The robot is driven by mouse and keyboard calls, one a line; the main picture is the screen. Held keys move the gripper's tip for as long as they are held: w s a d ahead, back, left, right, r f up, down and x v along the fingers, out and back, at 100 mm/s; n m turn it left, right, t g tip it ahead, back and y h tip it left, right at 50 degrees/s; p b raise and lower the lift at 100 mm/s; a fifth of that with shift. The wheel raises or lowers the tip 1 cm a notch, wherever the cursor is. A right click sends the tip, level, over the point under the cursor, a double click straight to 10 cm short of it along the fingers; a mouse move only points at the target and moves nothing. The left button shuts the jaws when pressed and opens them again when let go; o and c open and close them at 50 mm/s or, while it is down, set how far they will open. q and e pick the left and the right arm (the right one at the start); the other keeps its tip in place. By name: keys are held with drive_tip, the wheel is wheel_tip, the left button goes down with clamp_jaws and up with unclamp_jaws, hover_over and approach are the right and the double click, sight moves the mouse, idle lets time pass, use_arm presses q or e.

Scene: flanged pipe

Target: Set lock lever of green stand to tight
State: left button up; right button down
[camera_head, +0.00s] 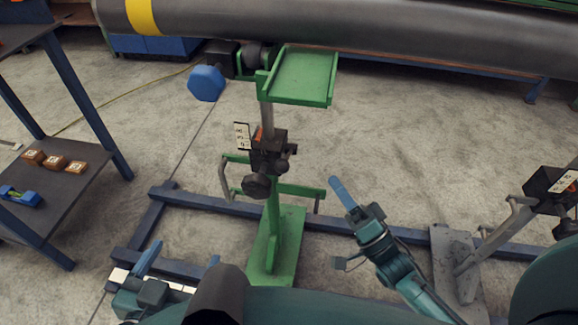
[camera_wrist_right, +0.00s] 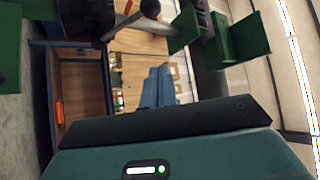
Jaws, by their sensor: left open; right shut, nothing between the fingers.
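The green stand (camera_head: 274,225) is upright near the middle of the head view, with a flat green tray (camera_head: 303,76) on top. My left gripper (camera_head: 181,261) is open and empty, low and left of the stand's base.
A large grey pipe (camera_head: 350,28) with a yellow band crosses the top. A blue knob (camera_head: 206,83) juts left below it. Blue floor rails (camera_head: 220,204) run behind the stand. A shelf (camera_head: 75,185) with small blocks stands left. Another clamp (camera_head: 548,188) is at right.

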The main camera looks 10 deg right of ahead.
sight(287, 157)
drive_tip(key=shift+w+r, duration=0.1)
idle(0.3)
use_arm(q)
drive_tip(key=shift+w+d+r+m+t+h+b, duration=0.1)
drive_tip(key=shift+w+d+m+t+h+b, duration=0.2)
drive_tip(key=shift+t+b, duration=0.5)
use_arm(e)
drive_tip(key=w+a+r, duration=0.2)
drive_tip(key=w+a, duration=0.4)
drive_tip(key=a, duration=0.1)
use_arm(q)
drive_tip(key=shift+s+a, duration=0.1)
use_arm(e)
drive_tip(key=shift+d, duration=0.1)
